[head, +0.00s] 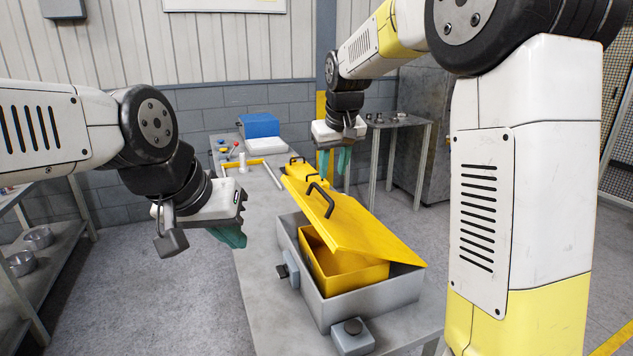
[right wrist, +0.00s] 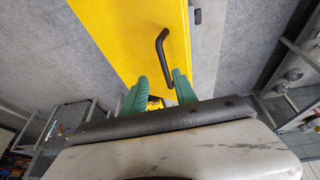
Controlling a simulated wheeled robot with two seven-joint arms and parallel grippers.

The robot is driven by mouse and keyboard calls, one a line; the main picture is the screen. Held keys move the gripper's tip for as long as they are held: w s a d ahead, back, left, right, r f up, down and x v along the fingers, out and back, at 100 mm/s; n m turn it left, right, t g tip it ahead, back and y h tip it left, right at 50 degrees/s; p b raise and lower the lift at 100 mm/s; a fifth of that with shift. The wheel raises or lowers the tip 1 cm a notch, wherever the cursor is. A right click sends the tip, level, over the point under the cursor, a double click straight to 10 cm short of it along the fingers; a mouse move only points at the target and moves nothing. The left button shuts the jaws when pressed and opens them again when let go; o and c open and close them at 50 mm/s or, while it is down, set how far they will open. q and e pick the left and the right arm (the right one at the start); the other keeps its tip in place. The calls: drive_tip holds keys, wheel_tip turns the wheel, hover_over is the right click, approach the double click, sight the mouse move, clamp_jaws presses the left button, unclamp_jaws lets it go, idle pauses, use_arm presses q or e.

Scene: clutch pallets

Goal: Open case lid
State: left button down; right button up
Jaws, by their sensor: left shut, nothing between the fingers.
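The case is an open-topped grey box (head: 385,295) on the bench with a yellow inner box (head: 345,278) in it. Its yellow lid (head: 365,238) is tilted over the box, with the inside partly showing at the front. The lid has a black handle (head: 320,200). In the right wrist view the yellow lid (right wrist: 120,35) and black handle (right wrist: 163,58) lie beyond my fingertips. My right gripper (head: 335,160) is above the far end of the lid; its green fingers (right wrist: 160,85) are apart and empty. My left gripper (head: 230,237) is shut and empty, left of the case.
The grey bench (head: 255,225) has free surface left of the case. A smaller yellow piece with a dark handle (head: 302,172) is behind the lid. A blue box (head: 259,125) stands at the far end. A side table (head: 398,120) is behind on the right.

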sight(322, 190)
drive_tip(key=w+f, duration=0.1)
drive_tip(key=f, duration=0.1)
drive_tip(key=w+a+f, duration=0.1)
drive_tip(key=w+f, duration=0.1)
drive_tip(key=f, duration=0.1)
drive_tip(key=w+a+f, duration=0.1)
drive_tip(key=w+f, duration=0.1)
drive_tip(key=shift+a+f, duration=0.2)
drive_tip(key=shift+a, duration=0.05)
drive_tip(key=shift+c, duration=0.4)
clamp_jaws()
idle(1.0)
